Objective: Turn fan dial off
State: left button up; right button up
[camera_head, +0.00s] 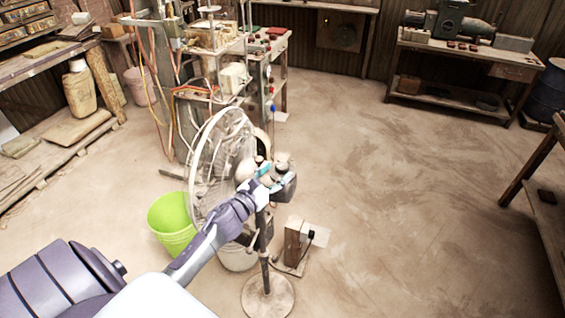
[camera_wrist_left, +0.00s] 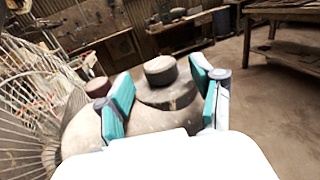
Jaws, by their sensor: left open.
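A standing fan with a round wire cage (camera_head: 212,150) stands mid-floor in the head view, on a pole and round base (camera_head: 268,297). My left gripper (camera_head: 271,177) is at the back of the fan head, its teal fingers apart. In the left wrist view, a round knob (camera_wrist_left: 160,68), seemingly the fan dial, sits on a wider dark round base on the pale motor housing (camera_wrist_left: 77,132). The open left gripper (camera_wrist_left: 160,92) has one finger on each side of the knob. I cannot tell whether they touch it. The knob's setting is not readable. My right gripper is not in view.
A green bucket (camera_head: 172,226) stands left of the fan. A small wooden block with a box (camera_head: 296,242) is right of the pole. A cluttered machine bench (camera_head: 225,75) stands behind. The floor to the right is clear up to a workbench (camera_head: 461,56).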

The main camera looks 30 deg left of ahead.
aim_at(278, 171)
pick_arm(q)
jog(key=shift+w, duration=1.75)
